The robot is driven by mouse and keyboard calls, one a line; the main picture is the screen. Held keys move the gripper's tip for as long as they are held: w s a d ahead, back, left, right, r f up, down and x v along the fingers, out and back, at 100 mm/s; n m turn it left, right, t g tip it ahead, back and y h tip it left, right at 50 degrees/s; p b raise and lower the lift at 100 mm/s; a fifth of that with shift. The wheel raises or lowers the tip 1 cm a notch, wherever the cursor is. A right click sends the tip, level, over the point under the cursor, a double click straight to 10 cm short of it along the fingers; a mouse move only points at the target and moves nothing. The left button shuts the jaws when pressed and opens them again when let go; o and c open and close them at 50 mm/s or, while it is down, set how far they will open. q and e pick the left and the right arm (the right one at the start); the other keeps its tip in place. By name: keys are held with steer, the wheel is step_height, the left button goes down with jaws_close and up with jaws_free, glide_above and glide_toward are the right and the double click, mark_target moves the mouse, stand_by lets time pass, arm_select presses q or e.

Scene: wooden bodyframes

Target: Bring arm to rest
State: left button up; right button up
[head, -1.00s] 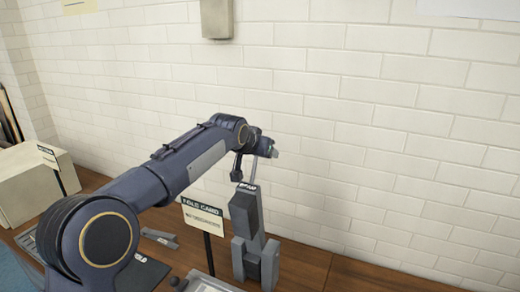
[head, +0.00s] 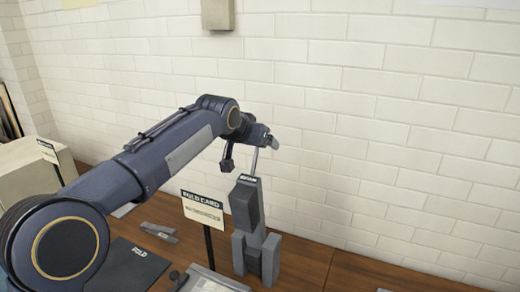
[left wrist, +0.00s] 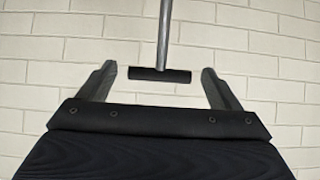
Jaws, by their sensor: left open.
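My left gripper (head: 268,140) is at the end of the dark blue arm, at the top of the lever rod (head: 255,160) of a grey press (head: 244,210). In the left wrist view the gripper (left wrist: 158,70) is open. The black crossbar handle (left wrist: 160,75) on its metal rod (left wrist: 164,35) lies between the two fingers, with a gap on each side. Whether the bar is level in depth with the fingertips I cannot tell. My right gripper is not in view.
The press stands on a wooden bench (head: 345,272) against a white brick wall (head: 390,110). A "FOLD CARD" sign (head: 202,208), a dark mat (head: 128,262) and a grey stapler-like tool (head: 158,232) are to its left. A beige box (head: 25,175) stands at far left.

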arm_select(q)
steer(key=shift+v, duration=1.3)
steer(key=s+a+f+n+g+b, duration=0.1)
steer(key=s+a+f, duration=0.4)
steer(key=s, duration=0.4)
steer(key=s+a+f+n+g, duration=0.1)
steer(key=s+a+f+n, duration=0.1)
steer(key=s+a, duration=0.6)
steer(key=s+f+n+g, duration=0.1)
steer(key=s+f, duration=0.7)
steer(key=s, duration=0.3)
steer(key=s+f+n+g+b, duration=0.1)
steer(key=s+f, duration=0.8)
steer(key=s, duration=0.3)
steer(key=shift+s+f+n, duration=0.2)
steer(key=shift+n, duration=0.2)
